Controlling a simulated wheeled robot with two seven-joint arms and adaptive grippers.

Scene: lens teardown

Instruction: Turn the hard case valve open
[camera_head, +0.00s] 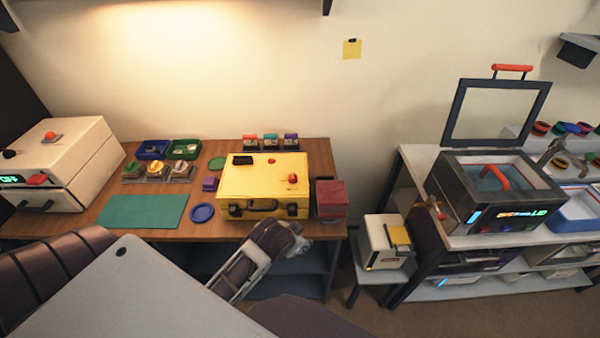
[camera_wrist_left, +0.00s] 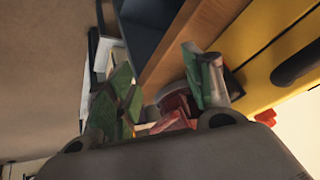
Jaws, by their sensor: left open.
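The yellow hard case (camera_head: 262,190) lies shut on the wooden table, with a dark handle on its front. A red knob (camera_head: 292,178) sits at the right of its lid, and a smaller red part (camera_head: 271,161) is farther back. I cannot tell for sure which is the valve. My left gripper (camera_head: 302,243) is in front of the case's right front corner, apart from the knob. In the left wrist view its green-padded fingers (camera_wrist_left: 160,90) stand apart, open. The case's yellow side (camera_wrist_left: 265,50) shows beside them. My right gripper is not in view.
A stack of red boxes (camera_head: 331,198) stands close to the case's right side. A blue disc (camera_head: 202,213) and green mat (camera_head: 143,211) lie to the left. Small coloured-top containers (camera_head: 271,142) stand behind. A grey machine (camera_head: 495,190) stands on the right bench.

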